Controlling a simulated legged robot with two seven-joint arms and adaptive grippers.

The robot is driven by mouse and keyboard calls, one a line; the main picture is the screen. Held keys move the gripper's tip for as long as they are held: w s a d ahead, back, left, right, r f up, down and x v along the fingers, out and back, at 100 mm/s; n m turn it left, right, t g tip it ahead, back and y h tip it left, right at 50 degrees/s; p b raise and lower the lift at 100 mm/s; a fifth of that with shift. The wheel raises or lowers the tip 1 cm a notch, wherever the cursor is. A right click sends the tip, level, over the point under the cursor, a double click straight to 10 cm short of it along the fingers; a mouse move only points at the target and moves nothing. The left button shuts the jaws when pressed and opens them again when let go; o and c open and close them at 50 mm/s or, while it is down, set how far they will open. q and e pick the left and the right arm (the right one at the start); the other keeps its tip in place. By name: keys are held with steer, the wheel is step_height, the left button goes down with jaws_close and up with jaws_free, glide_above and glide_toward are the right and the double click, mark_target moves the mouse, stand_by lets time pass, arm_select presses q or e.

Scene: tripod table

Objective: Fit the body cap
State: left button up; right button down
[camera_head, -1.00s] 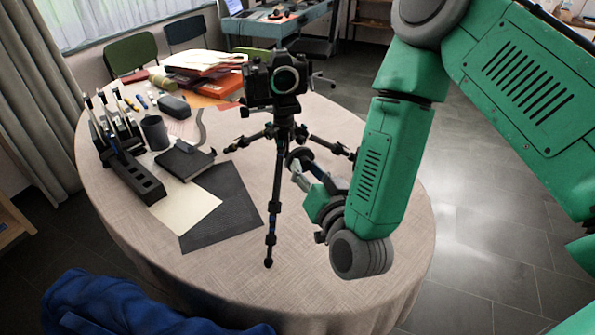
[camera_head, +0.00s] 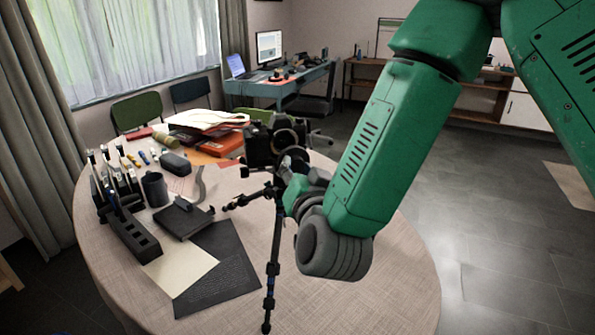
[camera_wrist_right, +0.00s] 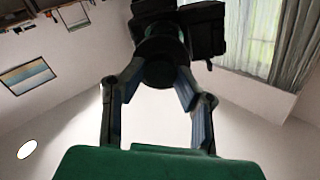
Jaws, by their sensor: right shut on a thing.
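The black camera (camera_head: 257,147) sits on top of a dark tripod (camera_head: 272,250) on the round table. My right gripper (camera_head: 288,168) is close in front of the camera and partly covers it. In the right wrist view, my right gripper (camera_wrist_right: 157,84) is shut on the dark round body cap (camera_wrist_right: 160,70). The cap is right in front of the camera (camera_wrist_right: 203,32), in line with its round greenish mount (camera_wrist_right: 160,30). I cannot tell whether cap and mount touch. In the head view the cap is hidden or too small to tell. My left gripper is not in view.
The cloth-covered table (camera_head: 370,290) is clear at front right. A dark mat (camera_head: 220,270) lies near the tripod. Papers and books (camera_head: 208,122) lie behind.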

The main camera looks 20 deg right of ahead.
steer(key=x, duration=0.6)
steer(key=shift+w+p, duration=0.25)
steer(key=shift+p, duration=0.05)
steer(key=shift+a+r, duration=0.1)
steer(key=shift+r, duration=0.05)
stand_by(0.4)
steer(key=shift+w, duration=0.7)
stand_by(2.3)
